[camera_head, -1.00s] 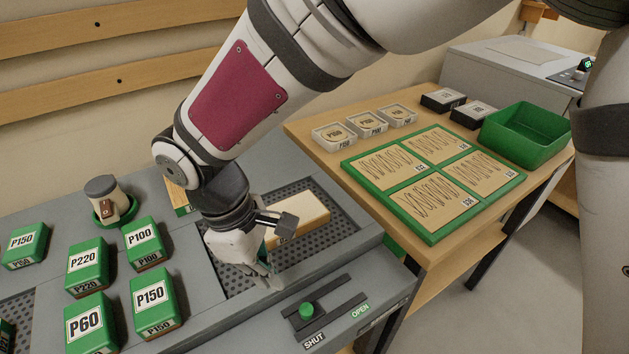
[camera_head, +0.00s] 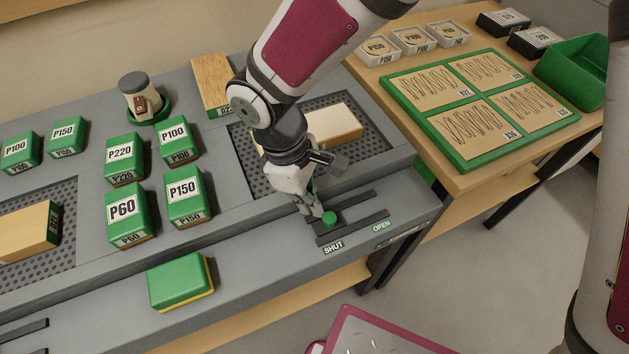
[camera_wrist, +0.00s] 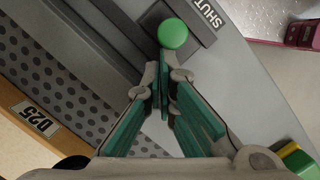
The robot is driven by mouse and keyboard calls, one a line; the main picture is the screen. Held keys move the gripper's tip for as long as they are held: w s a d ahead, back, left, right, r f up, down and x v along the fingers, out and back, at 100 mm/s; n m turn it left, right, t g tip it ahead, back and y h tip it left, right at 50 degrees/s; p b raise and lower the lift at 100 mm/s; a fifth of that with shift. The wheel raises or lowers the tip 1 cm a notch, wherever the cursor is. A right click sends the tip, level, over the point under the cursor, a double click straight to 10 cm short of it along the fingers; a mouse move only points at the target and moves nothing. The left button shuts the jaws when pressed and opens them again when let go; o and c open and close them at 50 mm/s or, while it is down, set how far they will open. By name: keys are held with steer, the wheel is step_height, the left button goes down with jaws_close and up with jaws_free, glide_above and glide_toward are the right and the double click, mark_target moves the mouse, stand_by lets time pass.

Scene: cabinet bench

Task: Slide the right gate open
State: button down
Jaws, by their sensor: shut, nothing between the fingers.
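The right gate's green knob (camera_head: 329,218) sits at the SHUT end of its dark slider track (camera_head: 358,222), on the bench's front ledge. The OPEN label (camera_head: 382,227) is at the right end and the SHUT label (camera_head: 333,247) at the left. My gripper (camera_head: 314,214) is shut and empty, pointing down just left of the knob. In the wrist view the knob (camera_wrist: 173,34) shows just beyond the closed fingertips (camera_wrist: 162,75). I cannot tell whether they touch it.
A wooden block (camera_head: 335,127) lies on the perforated panel (camera_head: 255,172) behind my gripper. Several green labelled blocks (camera_head: 126,215) stand to the left. A green and yellow sponge-like block (camera_head: 180,282) lies on the front ledge. The ledge right of the knob is clear.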

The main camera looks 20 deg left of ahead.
mark_target(354, 199)
steer(key=w+d, duration=0.2)
steer(key=w, duration=0.1)
steer(key=w+d, duration=0.3)
steer(key=shift+d, duration=0.15)
steer(key=shift+r, duration=0.1)
